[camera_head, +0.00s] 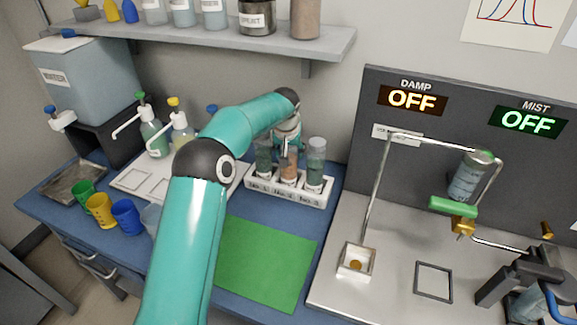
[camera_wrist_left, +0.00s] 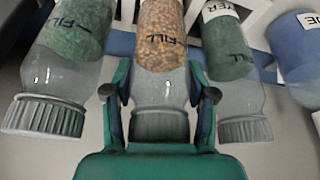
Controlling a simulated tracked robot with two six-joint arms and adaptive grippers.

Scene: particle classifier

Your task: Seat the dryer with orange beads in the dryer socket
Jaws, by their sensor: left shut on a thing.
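The dryer with orange beads (camera_head: 288,170) stands in the middle place of a white rack (camera_head: 262,186), between two dryers with green beads (camera_head: 263,160) (camera_head: 314,168). My left gripper (camera_head: 286,146) reaches over it from behind the teal arm. In the left wrist view, the gripper's fingers (camera_wrist_left: 160,94) are shut on the clear end of the orange-bead dryer (camera_wrist_left: 160,30), near its ribbed cap. A small white square holder (camera_head: 345,272) with an orange-brown centre sits on the bench at right; I cannot tell whether it is the dryer socket. My right gripper is not in view.
A bent metal tube (camera_head: 373,205) rises from the white holder and arches right, near a hanging bottle (camera_head: 465,180) and green handle (camera_head: 453,206). A green mat (camera_head: 265,262) lies clear in front of the rack. Pump bottles (camera_head: 153,135) and coloured cups (camera_head: 100,209) stand left.

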